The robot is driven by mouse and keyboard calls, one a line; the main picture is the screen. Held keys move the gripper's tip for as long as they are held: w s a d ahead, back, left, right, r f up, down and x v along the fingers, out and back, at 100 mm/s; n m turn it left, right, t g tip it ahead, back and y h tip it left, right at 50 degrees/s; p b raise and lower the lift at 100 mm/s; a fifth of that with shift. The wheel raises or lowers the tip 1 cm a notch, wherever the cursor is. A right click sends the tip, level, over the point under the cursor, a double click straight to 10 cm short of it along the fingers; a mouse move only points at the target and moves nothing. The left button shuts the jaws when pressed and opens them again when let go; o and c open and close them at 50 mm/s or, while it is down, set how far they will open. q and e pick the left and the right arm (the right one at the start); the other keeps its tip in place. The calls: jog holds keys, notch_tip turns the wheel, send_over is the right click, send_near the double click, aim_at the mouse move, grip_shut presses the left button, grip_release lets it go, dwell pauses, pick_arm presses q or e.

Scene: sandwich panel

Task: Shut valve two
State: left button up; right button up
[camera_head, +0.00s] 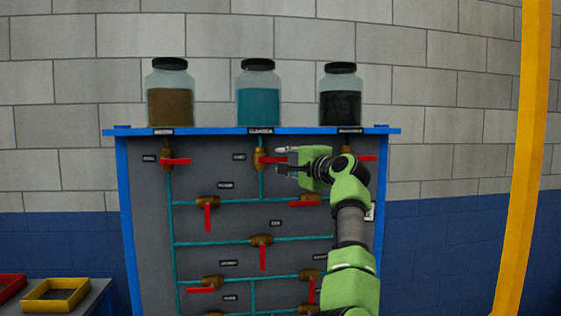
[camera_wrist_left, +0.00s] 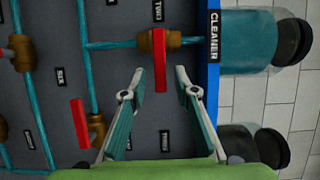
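Valve two has a brass body (camera_head: 261,158) below the teal jar labelled CLEANER, with its red handle (camera_head: 273,160) pointing right, across the upright pipe. In the left wrist view, turned sideways, the label TWO (camera_wrist_left: 158,10) sits beside the brass body (camera_wrist_left: 145,41), and the red handle (camera_wrist_left: 160,65) lies across the teal pipe. My left gripper (camera_head: 281,159) is at the handle's free end. In the left wrist view, its open fingers (camera_wrist_left: 159,72) are on either side of the handle, with gaps on both sides. My right gripper is not in view.
A brown jar (camera_head: 170,105) and a dark jar (camera_head: 340,107) stand on the blue shelf (camera_head: 215,130). Other red-handled valves (camera_head: 207,203) and teal pipes cover the grey panel. My arm hides its right part. A yellow post (camera_head: 527,150) stands at right.

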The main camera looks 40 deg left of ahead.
pick_arm(q)
jog(key=v, duration=1)
jog(key=shift+w+r, duration=0.1)
